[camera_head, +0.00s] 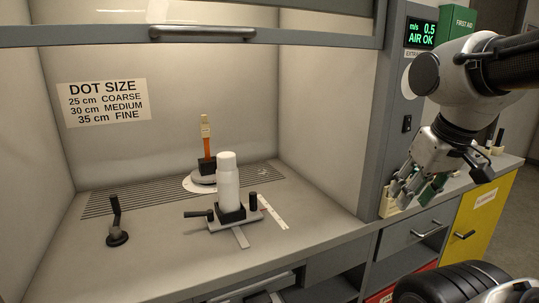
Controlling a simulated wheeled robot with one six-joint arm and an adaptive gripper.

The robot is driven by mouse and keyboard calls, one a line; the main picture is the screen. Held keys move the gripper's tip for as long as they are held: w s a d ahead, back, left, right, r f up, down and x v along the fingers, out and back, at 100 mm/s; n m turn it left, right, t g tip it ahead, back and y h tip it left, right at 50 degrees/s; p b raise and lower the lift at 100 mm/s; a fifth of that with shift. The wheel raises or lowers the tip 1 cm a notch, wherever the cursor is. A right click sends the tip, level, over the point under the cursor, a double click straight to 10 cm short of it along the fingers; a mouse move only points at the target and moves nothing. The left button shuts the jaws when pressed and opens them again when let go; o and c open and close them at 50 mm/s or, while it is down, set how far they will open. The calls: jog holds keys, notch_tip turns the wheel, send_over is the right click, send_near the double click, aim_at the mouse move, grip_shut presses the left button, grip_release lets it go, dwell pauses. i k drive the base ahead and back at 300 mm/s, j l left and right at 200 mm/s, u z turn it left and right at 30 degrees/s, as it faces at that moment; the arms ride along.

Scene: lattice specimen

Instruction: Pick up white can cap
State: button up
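A white can (229,190) stands upright in a dark holder on a small grey fixture, inside the hood. Its white cap (226,158) sits on top, a slightly distinct band above the body. My gripper (401,194) is outside the hood at the right, pointing down to the left, well apart from the can. Its fingers look spread, with nothing seen between them.
The raised sash (180,34) spans the top of the hood opening. A black lever (116,222) stands at the left. A white ruler strip (272,213) lies right of the fixture. The front-left worktop is clear.

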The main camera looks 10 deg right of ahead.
aim_at(227, 161)
jog(key=j+z, duration=0.4)
jog(key=k+j+z, duration=0.1)
jog(key=z, duration=0.3)
jog(key=k+j+z, duration=0.15)
jog(key=j+z, duration=0.2)
jog(key=k+j, duration=0.1)
jog(key=j, duration=0.15)
